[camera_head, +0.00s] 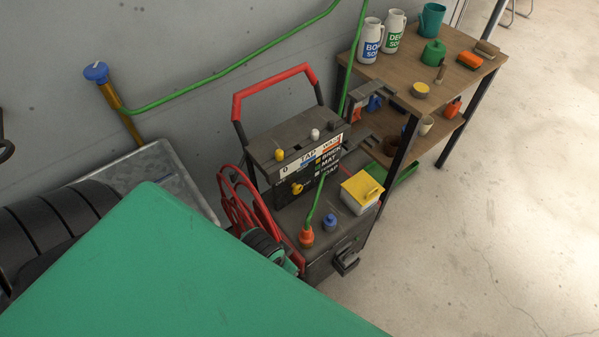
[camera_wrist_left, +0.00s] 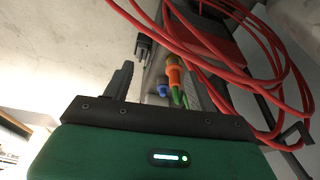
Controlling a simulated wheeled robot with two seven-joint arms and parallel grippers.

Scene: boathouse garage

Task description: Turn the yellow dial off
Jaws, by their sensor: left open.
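A dark machine (camera_head: 345,228) stands by the wall. A yellow dial (camera_head: 297,188) sits on its upright front face, below a white label strip that reads "0", "TAP" and "WASH"; its setting is too small to tell. A second yellow knob (camera_head: 279,155) and a white knob (camera_head: 315,134) stand on top. In the left wrist view, my left gripper (camera_wrist_left: 160,98) is open and empty, with one dark finger clearly showing. It is apart from the dial, which that view does not show. A large green part of mine fills the lower left of the head view. My right gripper is not in view.
An orange connector (camera_head: 306,237) with a green hose, a blue cap (camera_head: 330,222) and a yellow-lidded box (camera_head: 361,192) sit on the machine's lower deck. Red hose loops (camera_head: 240,205) hang at its left side. A wooden shelf (camera_head: 405,75) stands behind; right floor is clear.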

